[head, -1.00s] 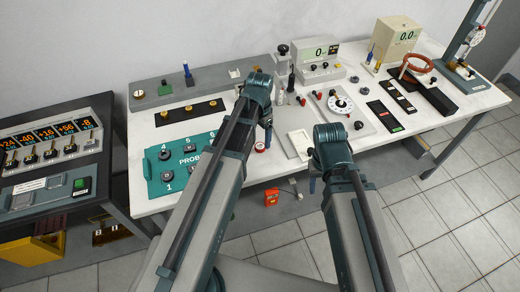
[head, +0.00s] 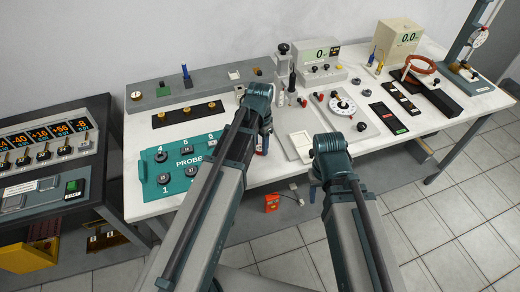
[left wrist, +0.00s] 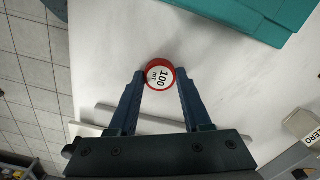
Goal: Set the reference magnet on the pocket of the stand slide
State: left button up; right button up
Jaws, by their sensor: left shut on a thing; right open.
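The reference magnet is a small round disc with a red rim and a white face marked 100 mT (left wrist: 159,75). In the left wrist view it sits between the fingertips of my left gripper (left wrist: 160,82), which is shut on it, above the white table. In the head view my left gripper (head: 262,145) is near the table's front, right of the teal probe board, and mostly hides the magnet. A grey plate with a pale square recess (head: 300,141) lies just right of it; I cannot tell whether this is the stand slide's pocket. My right gripper (head: 313,190) is open at the table's front edge.
The teal probe board (head: 160,172) lies left of my left arm. A dial plate (head: 342,106), a meter box (head: 320,62) and dark strips (head: 388,118) stand to the right. A gauge stand (head: 470,55) is at far right. Bare white table shows in front of the dial plate.

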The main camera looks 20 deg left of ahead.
pick_arm(q)
grip_shut()
